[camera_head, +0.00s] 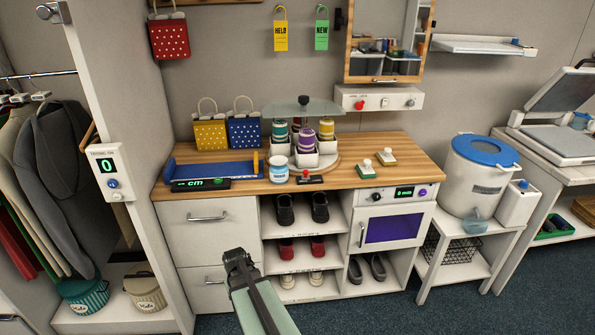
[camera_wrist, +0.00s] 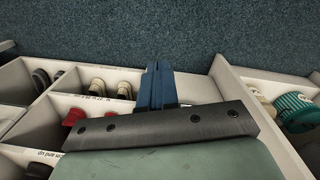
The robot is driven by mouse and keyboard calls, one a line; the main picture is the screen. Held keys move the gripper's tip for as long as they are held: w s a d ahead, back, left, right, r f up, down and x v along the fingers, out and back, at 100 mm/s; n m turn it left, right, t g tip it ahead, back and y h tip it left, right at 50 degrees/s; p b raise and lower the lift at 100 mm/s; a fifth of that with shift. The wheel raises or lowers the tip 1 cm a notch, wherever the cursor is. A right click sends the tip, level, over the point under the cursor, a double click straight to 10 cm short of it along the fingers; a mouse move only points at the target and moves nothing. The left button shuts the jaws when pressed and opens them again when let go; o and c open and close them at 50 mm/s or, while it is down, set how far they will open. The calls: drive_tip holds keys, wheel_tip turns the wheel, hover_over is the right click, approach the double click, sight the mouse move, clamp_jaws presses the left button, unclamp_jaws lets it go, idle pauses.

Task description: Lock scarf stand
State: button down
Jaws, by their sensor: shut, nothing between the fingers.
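A round stand (camera_head: 330,165) on the wooden counter holds colored rolls in white cups, under a clear canopy (camera_head: 303,108) with a dark top knob. I take it to be the scarf stand. A small dark block with a red knob (camera_head: 306,174) sits at its front edge; whether this is its lock, and its state, I cannot tell. My gripper (camera_head: 238,258) is in front of the cabinet, below the counter top and apart from the stand. In the wrist view its blue fingers (camera_wrist: 155,88) are together and empty. The stand is not in the wrist view.
A white jar (camera_head: 279,170) stands left of the red knob, with a blue tray (camera_head: 215,170) and green-lit cm gauge (camera_head: 200,185) further left. Two small knobbed blocks (camera_head: 365,168) sit to the right. Open shoe shelves (camera_head: 300,228) lie below.

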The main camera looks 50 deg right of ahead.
drive_tip(key=w+d+r+m+h, duration=0.1)
drive_tip(key=w+d+r+h, duration=0.2)
drive_tip(key=d+r, duration=1.3)
drive_tip(key=w+d+r+m+h, duration=0.1)
drive_tip(key=w+d+r+h, duration=0.2)
drive_tip(key=d+r, duration=1.3)
wheel_tip(320, 180, up, 7)
drive_tip(key=shift+w+r+m+t+h, duration=0.2)
drive_tip(key=shift+m+t+h, duration=0.1)
drive_tip(key=shift+m+t, duration=0.1)
approach(303, 176)
drive_tip(key=shift+x, duration=2.1)
drive_tip(key=shift+w, duration=0.1)
